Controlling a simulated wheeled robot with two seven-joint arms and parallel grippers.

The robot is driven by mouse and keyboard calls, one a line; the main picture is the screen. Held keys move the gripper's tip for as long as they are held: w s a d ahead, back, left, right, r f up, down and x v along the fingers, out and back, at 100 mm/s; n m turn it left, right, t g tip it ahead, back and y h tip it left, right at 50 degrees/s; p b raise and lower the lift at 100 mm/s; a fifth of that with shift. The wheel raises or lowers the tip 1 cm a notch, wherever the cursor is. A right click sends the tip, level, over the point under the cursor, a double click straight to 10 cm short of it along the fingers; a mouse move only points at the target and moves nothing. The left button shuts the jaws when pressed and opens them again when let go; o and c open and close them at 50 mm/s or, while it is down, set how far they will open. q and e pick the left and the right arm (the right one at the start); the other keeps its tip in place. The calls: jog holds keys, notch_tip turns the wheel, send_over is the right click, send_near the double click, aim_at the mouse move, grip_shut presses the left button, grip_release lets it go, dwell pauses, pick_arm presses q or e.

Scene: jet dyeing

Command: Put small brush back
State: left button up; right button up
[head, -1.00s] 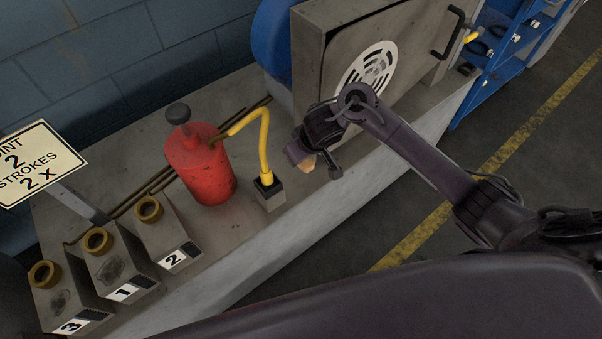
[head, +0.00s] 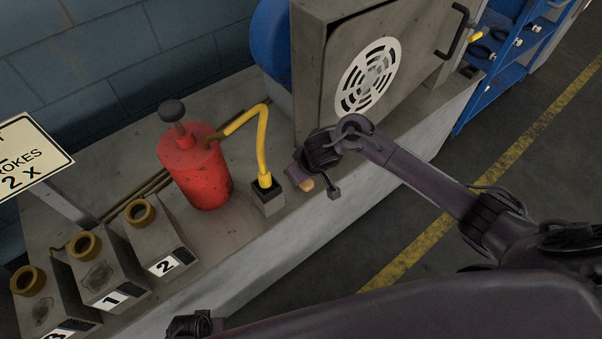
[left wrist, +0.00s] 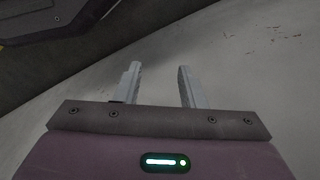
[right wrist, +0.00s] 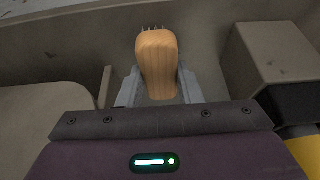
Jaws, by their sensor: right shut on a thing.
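The small brush (right wrist: 157,62) has a rounded orange-tan wooden end and dark bristle tips at its far end in the right wrist view. My right gripper (right wrist: 158,88) is shut on it, one finger on each side. In the head view the brush (head: 306,185) shows as a small tan end under my right gripper (head: 301,178), low over the bench near its front edge, right of the block with the yellow hose. My left gripper (left wrist: 158,85) is open and empty over a pale grey surface in the left wrist view. The brush's resting place cannot be told.
A red can (head: 196,170) and a yellow hose (head: 262,145) stand left of my right gripper. Numbered blocks (head: 110,275) with brass rings stand at the lower left. A metal cabinet (head: 325,75) stands behind, and a blue rack (head: 490,75) stands to the right.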

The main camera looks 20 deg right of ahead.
jog(key=shift+f, duration=0.15)
jog(key=o, duration=0.9)
jog(key=shift+o, duration=0.2)
